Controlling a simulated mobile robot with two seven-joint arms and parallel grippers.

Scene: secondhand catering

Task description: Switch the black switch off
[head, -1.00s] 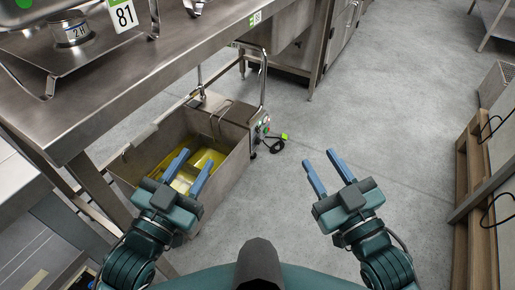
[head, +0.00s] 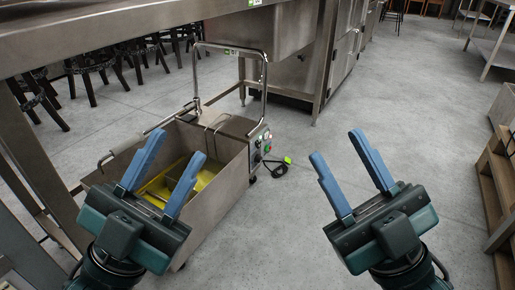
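A steel wheeled tub (head: 222,160) with a tall bent handle stands on the floor at left centre. A small control panel (head: 262,141) is on its right end, with small green, red and dark parts. A dark part (head: 258,157) low on the panel may be the black switch; it is too small to tell its position. My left gripper (head: 171,169) is open and empty in front of the tub, hiding part of it. My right gripper (head: 348,166) is open and empty over bare floor, right of the panel and apart from it.
A black cable with a green end (head: 288,160) lies on the floor beside the panel. A steel table (head: 110,28) overhangs the upper left. Steel cabinets (head: 345,45) stand behind. Wooden shelving (head: 497,165) is at the right edge. The middle floor is clear.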

